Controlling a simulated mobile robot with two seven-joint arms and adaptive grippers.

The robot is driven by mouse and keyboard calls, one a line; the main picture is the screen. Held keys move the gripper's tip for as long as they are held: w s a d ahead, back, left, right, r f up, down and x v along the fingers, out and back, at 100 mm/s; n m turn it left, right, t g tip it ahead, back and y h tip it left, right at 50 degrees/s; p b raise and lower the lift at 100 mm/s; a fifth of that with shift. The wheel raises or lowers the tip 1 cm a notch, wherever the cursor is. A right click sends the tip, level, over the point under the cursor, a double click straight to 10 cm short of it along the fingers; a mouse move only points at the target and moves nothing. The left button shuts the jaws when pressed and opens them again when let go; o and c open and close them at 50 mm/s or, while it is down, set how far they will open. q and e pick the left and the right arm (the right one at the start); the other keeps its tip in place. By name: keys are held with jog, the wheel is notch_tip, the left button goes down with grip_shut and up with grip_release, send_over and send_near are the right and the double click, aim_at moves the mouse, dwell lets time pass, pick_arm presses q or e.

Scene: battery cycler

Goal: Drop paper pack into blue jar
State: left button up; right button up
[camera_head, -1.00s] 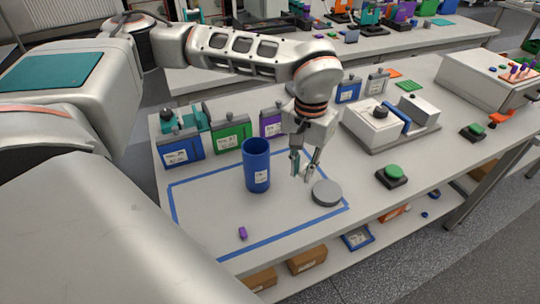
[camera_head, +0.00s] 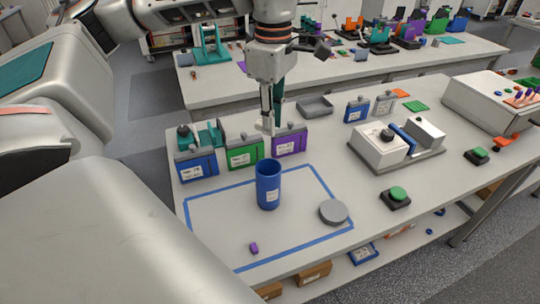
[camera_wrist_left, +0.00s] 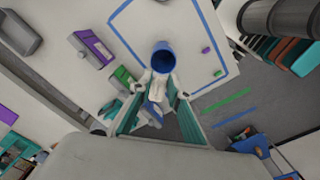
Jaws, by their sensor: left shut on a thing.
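The blue jar (camera_head: 268,188) stands upright and open inside the blue tape outline on the table. My left gripper (camera_head: 268,122) is raised above and slightly behind the jar in the head view. It is shut on a small whitish paper pack (camera_head: 267,125), held by the fingers. In the left wrist view, my left gripper (camera_wrist_left: 158,115) has the white paper pack (camera_wrist_left: 160,88) between its teal fingers, and the jar's open mouth (camera_wrist_left: 163,54) shows just beyond it. The pack is not in the jar. My right gripper is not in view.
A grey round lid (camera_head: 333,212) lies right of the jar, and a small purple block (camera_head: 254,248) lies in front. Blue, green and purple boxes (camera_head: 244,154) stand behind the jar. A white device (camera_head: 378,148) stands to the right. The outlined area around the jar is mostly clear.

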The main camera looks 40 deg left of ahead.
pick_arm(q)
jog(key=shift+s+a+r+n, duration=0.15)
jog(key=shift+r+n, duration=0.15)
jog(key=shift+n, duration=0.2)
jog(key=shift+f, duration=0.8)
notch_tip(320, 180, down, 2)
jog(key=shift+b, duration=1.1)
notch_tip(320, 180, down, 2)
jog(key=b, duration=0.2)
jog(key=shift+f+b, duration=0.15)
jog(key=shift+b, duration=0.25)
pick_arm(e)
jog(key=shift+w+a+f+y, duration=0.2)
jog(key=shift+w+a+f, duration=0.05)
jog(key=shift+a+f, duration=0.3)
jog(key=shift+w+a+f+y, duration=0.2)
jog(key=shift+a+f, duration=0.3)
pick_arm(q)
jog(key=o, duration=0.9)
jog(key=shift+c, duration=0.2)
